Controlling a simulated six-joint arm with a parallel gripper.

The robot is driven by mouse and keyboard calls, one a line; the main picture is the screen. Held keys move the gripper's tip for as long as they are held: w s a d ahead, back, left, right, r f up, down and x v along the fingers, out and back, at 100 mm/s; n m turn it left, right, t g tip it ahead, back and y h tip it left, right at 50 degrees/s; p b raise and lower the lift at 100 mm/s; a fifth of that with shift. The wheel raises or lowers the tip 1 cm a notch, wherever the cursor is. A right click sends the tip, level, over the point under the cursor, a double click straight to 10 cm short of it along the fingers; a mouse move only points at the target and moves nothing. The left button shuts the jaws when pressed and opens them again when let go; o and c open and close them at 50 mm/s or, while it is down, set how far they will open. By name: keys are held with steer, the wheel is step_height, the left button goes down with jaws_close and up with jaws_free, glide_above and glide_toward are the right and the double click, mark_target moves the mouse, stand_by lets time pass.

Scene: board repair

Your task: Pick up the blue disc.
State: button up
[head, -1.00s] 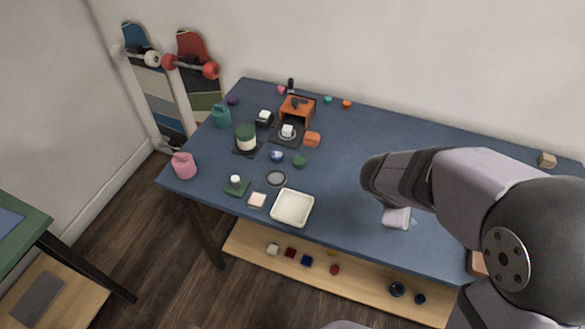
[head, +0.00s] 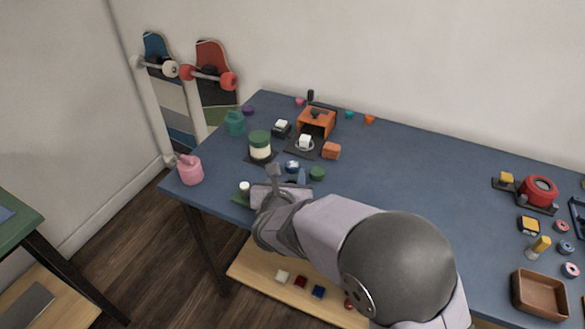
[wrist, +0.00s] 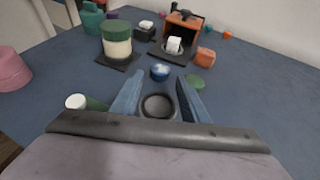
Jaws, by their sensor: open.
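The blue disc (head: 292,167) lies on the blue table, left of a flat green piece (head: 317,174). In the wrist view the blue disc (wrist: 160,71) sits just beyond my fingertips, roughly centred between them. My gripper (head: 288,174) is open, and in the wrist view its two blue fingers (wrist: 162,84) stand apart. A dark round dish (wrist: 158,107) shows between the fingers, nearer to the palm. Nothing is seen held. I cannot tell how high the fingertips are above the table.
A green-and-cream jar (head: 260,146) stands behind left, and an orange open box (head: 317,121) behind the disc. An orange block (head: 331,151) is right of it. A white-topped piece (wrist: 76,102) is close to my left finger. The table's middle right is clear.

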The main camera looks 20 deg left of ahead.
mark_target(293, 164)
steer(key=shift+p+x, duration=0.35)
steer(key=shift+x, duration=3.1)
steer(key=shift+d+f, duration=0.1)
steer(key=c, duration=0.8)
step_height(293, 164, up, 10)
steer(key=shift+r+p, duration=0.1)
steer(key=shift+p, duration=0.65)
steer(key=shift+d, duration=0.1)
